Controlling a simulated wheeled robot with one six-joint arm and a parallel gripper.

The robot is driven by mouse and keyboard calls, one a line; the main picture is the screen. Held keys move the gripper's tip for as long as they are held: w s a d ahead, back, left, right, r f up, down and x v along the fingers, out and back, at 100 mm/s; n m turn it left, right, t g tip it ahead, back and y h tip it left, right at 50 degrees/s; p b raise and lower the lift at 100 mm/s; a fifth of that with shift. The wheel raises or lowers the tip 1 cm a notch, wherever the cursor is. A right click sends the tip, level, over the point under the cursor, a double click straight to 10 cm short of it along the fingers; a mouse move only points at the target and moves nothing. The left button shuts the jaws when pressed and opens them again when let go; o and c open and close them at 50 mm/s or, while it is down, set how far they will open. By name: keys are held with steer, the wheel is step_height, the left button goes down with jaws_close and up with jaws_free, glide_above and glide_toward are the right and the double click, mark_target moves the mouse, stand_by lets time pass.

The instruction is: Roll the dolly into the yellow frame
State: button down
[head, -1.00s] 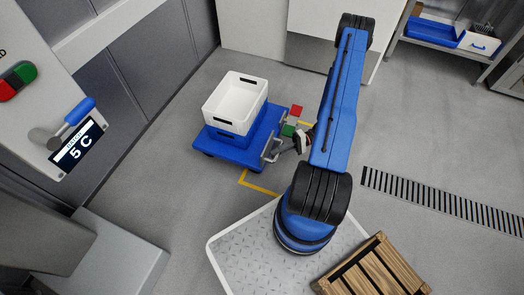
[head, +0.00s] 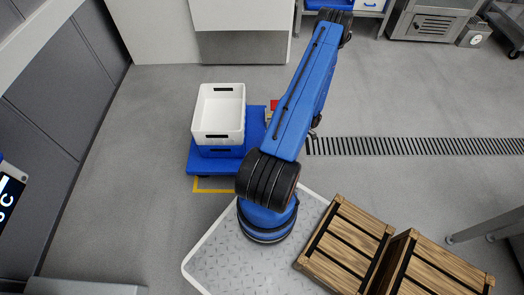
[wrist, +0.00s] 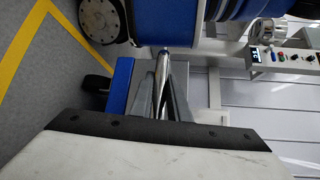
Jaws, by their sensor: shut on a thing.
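The blue dolly (head: 256,125) carries a white crate (head: 219,135) on top of a blue crate (head: 221,151). In the head view, a strip of the yellow frame (head: 214,185) shows on the floor along the dolly's near edge; the dolly and my arm hide the rest. Yellow floor lines (wrist: 12,75) also show at the left of the wrist view. My gripper (wrist: 164,95) is shut on the dolly's shiny metal handle in the wrist view. In the head view my arm hides the gripper and most of the handle.
A floor drain grate (head: 420,146) runs to the right of the dolly. Wooden crates (head: 345,245) stand at the front right. A grey wall (head: 65,120) is at the left, and cabinets (head: 240,47) stand at the back. Open floor lies left of and behind the dolly.

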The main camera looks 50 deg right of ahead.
steer(key=s+d, duration=0.3)
steer(key=s, duration=0.1)
steer(key=shift+s+d, duration=0.35)
steer(key=shift+s, duration=0.05)
steer(key=c, duration=1.7)
jaws_free()
steer(key=shift+d, duration=0.1)
steer(key=s+d, duration=0.1)
steer(key=d, duration=0.4)
steer(key=d+r, duration=0.1)
steer(key=d, duration=0.5)
steer(key=s+d+r, duration=0.1)
steer(key=d, duration=0.5)
steer(key=shift+s+r, duration=0.15)
steer(key=shift+s, duration=0.15)
steer(key=shift+w+r, duration=0.1)
